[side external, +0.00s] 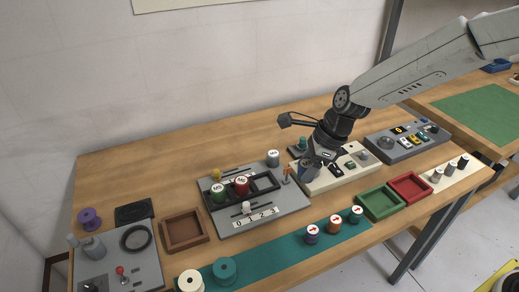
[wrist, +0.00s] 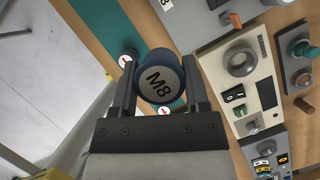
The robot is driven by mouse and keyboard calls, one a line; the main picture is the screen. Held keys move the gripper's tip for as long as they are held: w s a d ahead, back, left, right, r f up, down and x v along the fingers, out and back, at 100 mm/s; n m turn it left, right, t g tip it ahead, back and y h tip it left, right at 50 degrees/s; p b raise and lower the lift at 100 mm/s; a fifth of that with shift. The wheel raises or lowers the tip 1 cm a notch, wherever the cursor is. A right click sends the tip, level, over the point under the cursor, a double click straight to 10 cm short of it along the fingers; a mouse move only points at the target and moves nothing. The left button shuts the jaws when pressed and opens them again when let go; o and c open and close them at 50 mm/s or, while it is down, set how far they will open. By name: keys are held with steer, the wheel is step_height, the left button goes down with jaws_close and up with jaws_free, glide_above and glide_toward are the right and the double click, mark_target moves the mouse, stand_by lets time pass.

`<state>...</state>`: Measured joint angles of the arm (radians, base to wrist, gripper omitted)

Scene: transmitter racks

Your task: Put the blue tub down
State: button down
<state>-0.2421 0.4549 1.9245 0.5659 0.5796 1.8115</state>
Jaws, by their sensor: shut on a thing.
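The fingers hide part of the tub there. I cannot tell whether its bottom touches anything.
A teal strip (side external: 270,251) with several small labelled tubs runs along the front. A grey rack panel (side external: 290,203) holds a green tub (side external: 218,192) and a red tub (side external: 242,186). The cream panel (side external: 372,158) has controls. Green (side external: 396,207) and red (side external: 425,193) trays stand at right.

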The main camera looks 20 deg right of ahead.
steer(key=shift+w, duration=0.15)
steer(key=w+a+f, duration=0.3)
steer(key=w+f, duration=0.1)
steer(key=w, duration=0.5)
glide_toward(260, 184)
steer(key=shift+s+a+f, duration=0.15)
steer(key=shift+a+f, duration=0.1)
steer(key=shift+a, duration=0.7)
steer(key=shift+w+a+f, duration=0.15)
steer(key=shift+w+f, duration=0.3)
steer(key=shift+f, duration=0.05)
steer(key=shift+f, duration=0.1)
steer(key=shift+w+f, duration=0.15)
steer(key=shift+f, duration=0.05)
steer(key=shift+w+f, duration=0.1)
steer(key=shift+f, duration=1.45)
steer(key=shift+f, duration=0.5)
